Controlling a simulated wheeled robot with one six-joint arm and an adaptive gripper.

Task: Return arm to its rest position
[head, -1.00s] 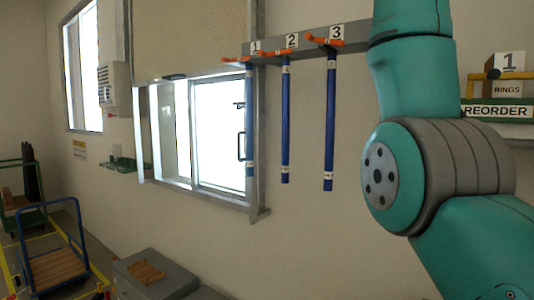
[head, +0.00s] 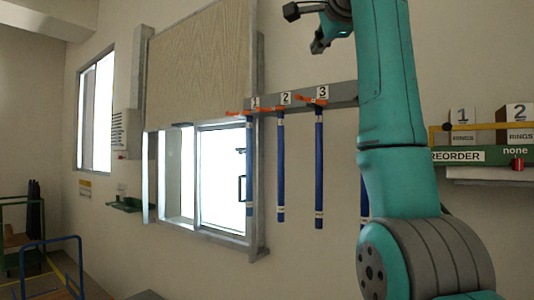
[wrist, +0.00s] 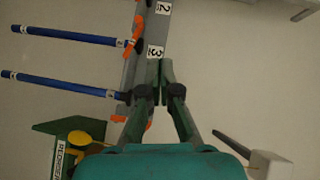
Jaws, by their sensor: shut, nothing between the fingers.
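My arm stands raised at the right of the head view, in front of the wall. My gripper (head: 306,28) is at the top, above the rod rail (head: 340,94), apart from it and empty. In the wrist view its fingers (wrist: 158,75) are shut with nothing between them. Blue rods hang upright from orange hooks on the rail: rod 1 (head: 249,160), rod 2 (head: 281,170) and rod 3 (head: 319,170). Another blue rod (head: 364,198) is mostly hidden behind my arm. Two blue rods also show in the wrist view (wrist: 70,36).
A shelf (head: 490,172) at the right holds boxes labelled rings and a REORDER sign (head: 457,156). A window (head: 220,175) with a partly lowered shutter (head: 200,65) is left of the rods. Carts (head: 50,250) stand at the lower left. The wall above the rail is clear.

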